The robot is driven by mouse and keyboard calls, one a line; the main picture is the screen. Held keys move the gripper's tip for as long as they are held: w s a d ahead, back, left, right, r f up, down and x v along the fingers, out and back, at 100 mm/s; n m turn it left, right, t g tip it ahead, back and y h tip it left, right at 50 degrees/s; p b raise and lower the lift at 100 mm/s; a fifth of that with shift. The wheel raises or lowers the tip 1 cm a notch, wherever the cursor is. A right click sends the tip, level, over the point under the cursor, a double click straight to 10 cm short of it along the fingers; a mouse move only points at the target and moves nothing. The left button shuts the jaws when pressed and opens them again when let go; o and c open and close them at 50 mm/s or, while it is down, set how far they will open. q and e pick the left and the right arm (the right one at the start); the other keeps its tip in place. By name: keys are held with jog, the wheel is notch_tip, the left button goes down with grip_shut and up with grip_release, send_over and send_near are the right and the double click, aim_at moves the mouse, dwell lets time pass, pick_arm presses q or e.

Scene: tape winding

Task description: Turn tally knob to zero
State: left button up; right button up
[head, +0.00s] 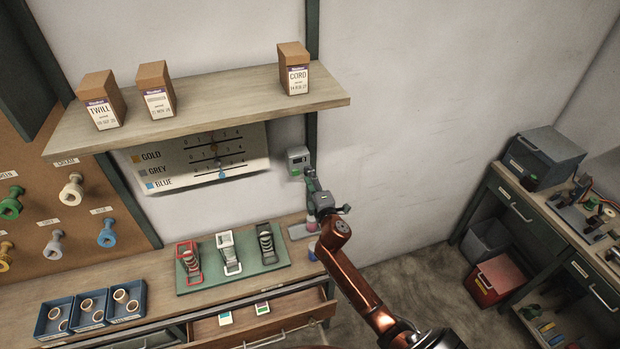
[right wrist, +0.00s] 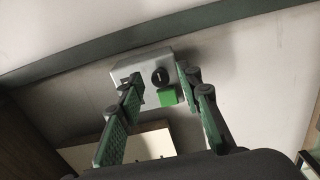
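A small grey box (head: 298,160) is fixed to the wall below the shelf. In the right wrist view the box (right wrist: 140,67) carries a round black knob (right wrist: 160,77) with a light mark, and a green square (right wrist: 167,96) beside it. My right gripper (head: 308,178) is just in front of the box. Its green-padded fingers are open, one on each side of the knob, with nothing visibly held. I cannot tell whether they touch the box. A white tally board (head: 235,165) with GOLD, GREY and BLUE scales and coloured markers hangs to the left. My left gripper is not in view.
A wooden shelf (head: 200,98) with three cartons juts out above the board. The workbench below holds a green mat (head: 205,283) with three clamp-like tools and blue trays (head: 55,320). A drawer (head: 265,312) stands open. The wall right of the box is clear.

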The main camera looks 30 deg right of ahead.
jog(key=v, duration=1.2)
jog(key=shift+f, duration=0.1)
